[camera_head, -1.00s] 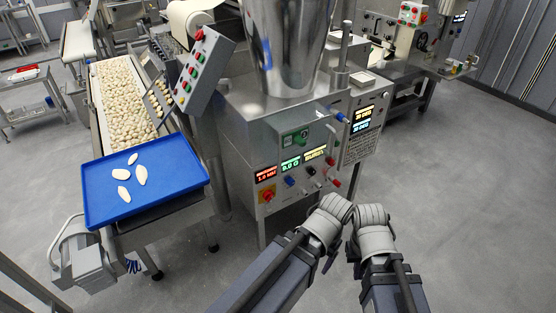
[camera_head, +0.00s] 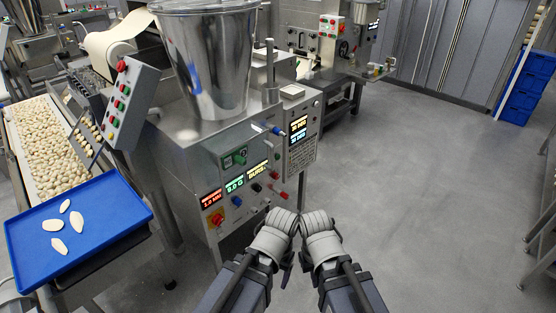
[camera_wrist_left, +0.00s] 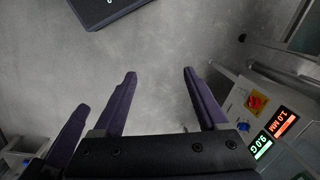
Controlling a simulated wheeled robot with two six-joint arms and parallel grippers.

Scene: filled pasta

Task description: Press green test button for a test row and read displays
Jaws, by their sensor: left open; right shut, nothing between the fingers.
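The steel machine front (camera_head: 195,160) carries a red display (camera_head: 211,199), a green display (camera_head: 234,185) and a yellow display (camera_head: 258,170). The red display (camera_wrist_left: 283,122) and green display (camera_wrist_left: 261,145) also show in the left wrist view. A green switch panel (camera_head: 233,158) sits above them; whether it holds the test button is too small to tell. Yellow and blue displays (camera_head: 298,129) glow on the side box. My left gripper (camera_wrist_left: 158,75) is open and empty, apart from the panel. My right gripper (camera_head: 304,262) is shut and empty, mostly hidden by its wrist, in front of the machine.
A blue valve handle (camera_head: 276,130) juts out. A blue tray (camera_head: 105,220) with dough pieces stands left. Blue crates (camera_head: 524,88) stand far right. Floor to the right is clear.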

